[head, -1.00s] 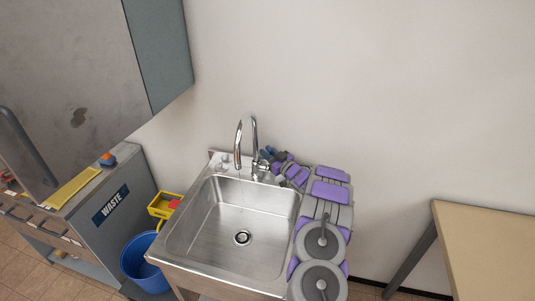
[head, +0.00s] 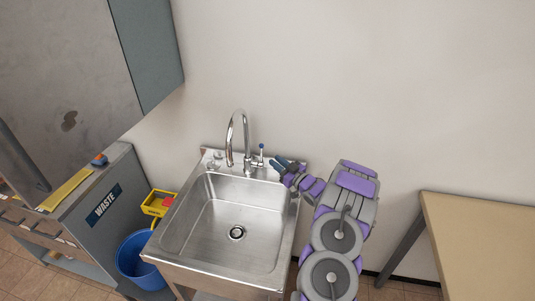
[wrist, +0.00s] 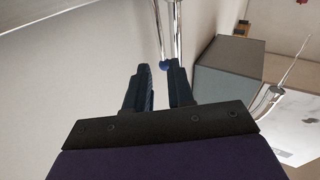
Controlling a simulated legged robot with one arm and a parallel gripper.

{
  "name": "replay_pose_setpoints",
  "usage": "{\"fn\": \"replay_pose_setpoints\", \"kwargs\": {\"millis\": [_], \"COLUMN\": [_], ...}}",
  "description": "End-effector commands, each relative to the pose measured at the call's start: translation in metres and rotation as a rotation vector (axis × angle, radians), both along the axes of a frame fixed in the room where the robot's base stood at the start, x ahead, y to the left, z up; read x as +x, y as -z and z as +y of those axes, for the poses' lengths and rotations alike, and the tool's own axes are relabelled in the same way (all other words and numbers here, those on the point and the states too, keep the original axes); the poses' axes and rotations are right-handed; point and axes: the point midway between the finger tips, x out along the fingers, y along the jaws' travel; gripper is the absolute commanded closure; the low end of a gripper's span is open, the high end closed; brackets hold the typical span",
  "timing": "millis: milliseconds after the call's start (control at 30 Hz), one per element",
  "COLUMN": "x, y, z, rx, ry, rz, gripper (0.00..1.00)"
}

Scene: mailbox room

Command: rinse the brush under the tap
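A chrome gooseneck tap (head: 231,137) stands at the back of the steel sink (head: 200,229). No water shows from its spout. Its lever with a blue tip (head: 261,147) stands on the right side of the tap. My gripper (head: 279,162) is just right of the lever, over the sink's back right corner. In the wrist view its two dark fingers (wrist: 160,68) are apart and empty, and the blue tip (wrist: 166,65) appears near their ends. I cannot make out a brush in either view.
A grey waste cabinet (head: 106,229) stands at the left with a blue and orange item (head: 99,160) on top. A blue bucket (head: 139,256) and a yellow bin (head: 155,207) holding something red are left of the sink. A beige table (head: 485,240) stands at the right.

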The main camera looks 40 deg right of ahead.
Motion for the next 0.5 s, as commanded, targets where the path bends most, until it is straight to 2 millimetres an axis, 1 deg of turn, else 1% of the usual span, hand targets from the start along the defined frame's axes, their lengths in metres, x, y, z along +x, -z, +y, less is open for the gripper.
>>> {"fn": "replay_pose_setpoints", "kwargs": {"millis": [33, 200, 333, 500], "x": [-0.012, -0.042, -0.055, -0.063], "y": [-0.001, 0.004, 0.005, 0.006], "z": [-0.003, -0.006, -0.008, -0.009], "rx": [0.004, 0.003, 0.001, 0.0], "ry": [0.004, 0.003, 0.001, -0.001], "rz": [0.001, 0.005, 0.004, 0.003], "gripper": [0.77, 0.77, 0.77, 0.77]}}
